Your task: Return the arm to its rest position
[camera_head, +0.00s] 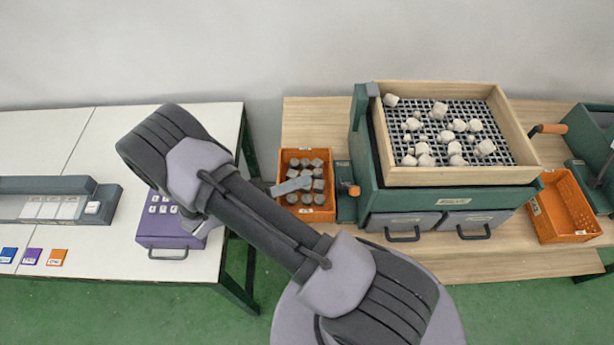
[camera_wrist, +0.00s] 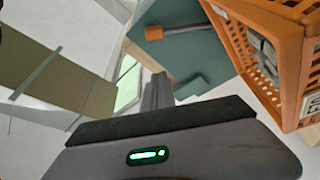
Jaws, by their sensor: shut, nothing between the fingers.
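My arm (camera_head: 260,225) reaches up from the bottom of the head view, bends at a raised elbow at the upper left, and folds back behind its own link. My gripper (camera_head: 292,185) pokes out to the right of that link, in front of the small orange crate in the picture. In the wrist view the fingers of my gripper (camera_wrist: 157,92) are together, with nothing between them. The orange crate (camera_wrist: 285,55) is close by on the right there, apart from the fingers. The wrist is mostly hidden in the head view.
The small orange crate (camera_head: 322,212) holds several grey pieces. Right of it stands a green sifter with a wooden-framed tray (camera_head: 455,178) of pale lumps. Another orange crate (camera_head: 565,215) is farther right. A purple box (camera_head: 170,235) sits on the white table (camera_head: 95,135). A gap separates the tables.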

